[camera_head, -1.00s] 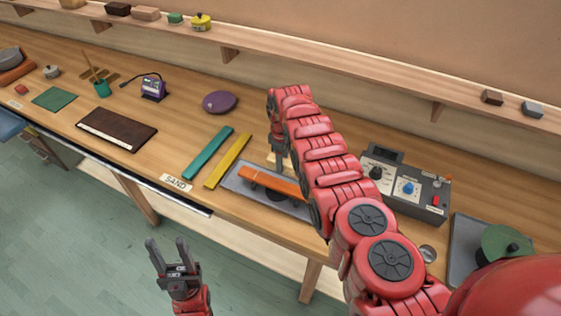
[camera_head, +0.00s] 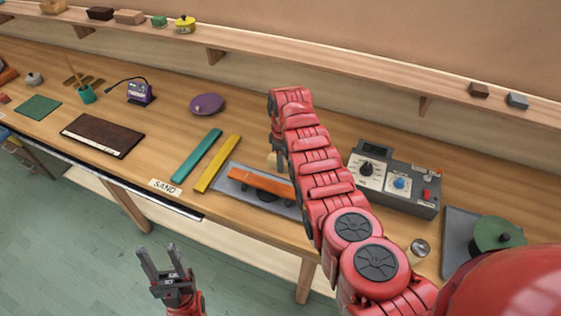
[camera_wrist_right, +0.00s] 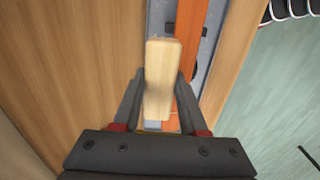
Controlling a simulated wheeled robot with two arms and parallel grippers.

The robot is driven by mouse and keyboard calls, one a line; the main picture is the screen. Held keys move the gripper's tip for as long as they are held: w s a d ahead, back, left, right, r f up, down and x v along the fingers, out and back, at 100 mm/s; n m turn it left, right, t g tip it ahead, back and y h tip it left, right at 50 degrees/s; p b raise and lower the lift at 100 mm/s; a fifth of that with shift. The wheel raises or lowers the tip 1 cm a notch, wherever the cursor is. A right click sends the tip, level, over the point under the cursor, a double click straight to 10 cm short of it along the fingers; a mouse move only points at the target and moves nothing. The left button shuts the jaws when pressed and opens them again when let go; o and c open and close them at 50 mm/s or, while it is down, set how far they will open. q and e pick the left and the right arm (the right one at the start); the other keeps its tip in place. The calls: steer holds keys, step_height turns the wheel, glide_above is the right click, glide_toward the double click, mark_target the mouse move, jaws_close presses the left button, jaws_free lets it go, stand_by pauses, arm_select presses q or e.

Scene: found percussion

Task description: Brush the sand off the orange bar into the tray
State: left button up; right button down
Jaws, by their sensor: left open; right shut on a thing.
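The orange bar (camera_head: 258,182) lies over dark supports above the grey tray (camera_head: 225,187). It also shows in the right wrist view (camera_wrist_right: 190,50). My right gripper (camera_wrist_right: 160,78) is shut on a pale wooden block-like handle (camera_wrist_right: 163,80), which I take to be the brush. In the head view the right gripper (camera_head: 275,142) is at the back side of the tray, beside the bar, and my arm hides the bar's right end. I cannot make out sand or bristles. My left gripper (camera_head: 158,250) is open and empty, in front of the bench.
Teal (camera_head: 196,156) and yellow (camera_head: 216,163) bars lie left of the tray, behind a SAND label (camera_head: 165,187). A control box (camera_head: 395,182) and a green disc (camera_head: 497,236) stand to the right. A purple disc (camera_head: 207,104) lies behind.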

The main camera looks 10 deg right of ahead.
stand_by(0.3)
steer(key=shift+f+b, duration=0.2)
steer(key=shift+b, duration=0.1)
step_height(320, 180, down, 4)
steer(key=b, duration=0.3)
steer(key=shift+f, duration=0.2)
steer(key=shift+b, duration=0.4)
